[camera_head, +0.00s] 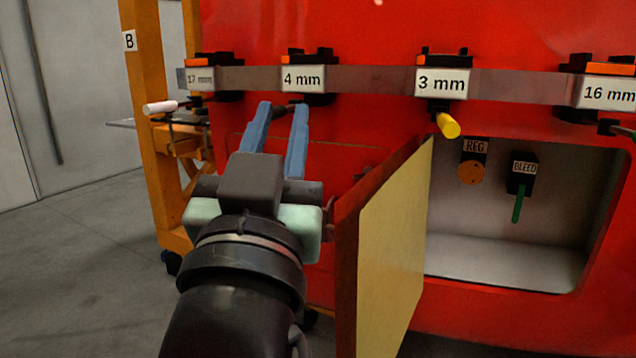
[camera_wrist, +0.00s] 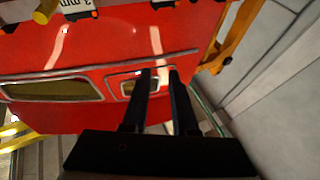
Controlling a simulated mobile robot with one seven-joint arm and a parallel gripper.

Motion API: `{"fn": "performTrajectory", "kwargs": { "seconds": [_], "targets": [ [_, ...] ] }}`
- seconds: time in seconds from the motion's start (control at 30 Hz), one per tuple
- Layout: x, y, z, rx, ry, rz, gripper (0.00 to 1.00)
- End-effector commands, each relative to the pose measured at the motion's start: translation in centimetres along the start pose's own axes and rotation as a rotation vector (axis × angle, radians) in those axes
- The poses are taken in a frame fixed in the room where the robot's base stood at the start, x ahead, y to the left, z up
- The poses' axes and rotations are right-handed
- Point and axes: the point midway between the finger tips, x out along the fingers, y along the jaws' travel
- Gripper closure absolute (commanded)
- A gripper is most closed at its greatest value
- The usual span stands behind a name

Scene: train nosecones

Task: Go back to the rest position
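My gripper (camera_head: 277,125) is raised in front of the red nosecone (camera_head: 330,25), with its two blue fingers apart and nothing visible between them. In the head view its fingertips appear just below the 4 mm holder (camera_head: 302,79); I cannot tell how far in front of it they are. In the wrist view the dark fingers (camera_wrist: 160,75) are also apart, with the red body and a small window behind them.
An open panel door (camera_head: 390,255) stands right of my gripper, beside a recess with the REG knob (camera_head: 471,172) and the green BLEED handle (camera_head: 517,205). A yellow-handled tool (camera_head: 447,125) hangs at the 3 mm holder. An orange frame (camera_head: 160,120) stands left. Floor at left is clear.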

Motion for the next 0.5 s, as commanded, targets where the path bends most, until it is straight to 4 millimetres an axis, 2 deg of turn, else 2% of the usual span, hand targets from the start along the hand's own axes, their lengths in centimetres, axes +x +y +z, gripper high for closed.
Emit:
{"fn": "performTrajectory", "kwargs": {
  "seconds": [0.03,0.1,0.17,0.2,0.5],
  "targets": [
    [-1.1,1.4,-3.5,-0.005,0.109,-0.015,0.73],
    [-3.2,2.8,-8.2,-0.017,0.263,-0.041,0.73],
    [-5.5,3.9,-12.1,-0.034,0.394,-0.053,0.73],
    [-3.9,3.2,-14.2,-0.031,0.379,-0.061,0.73],
    [0.5,2.5,-22.4,-0.027,0.368,-0.063,0.73]
  ]
}}
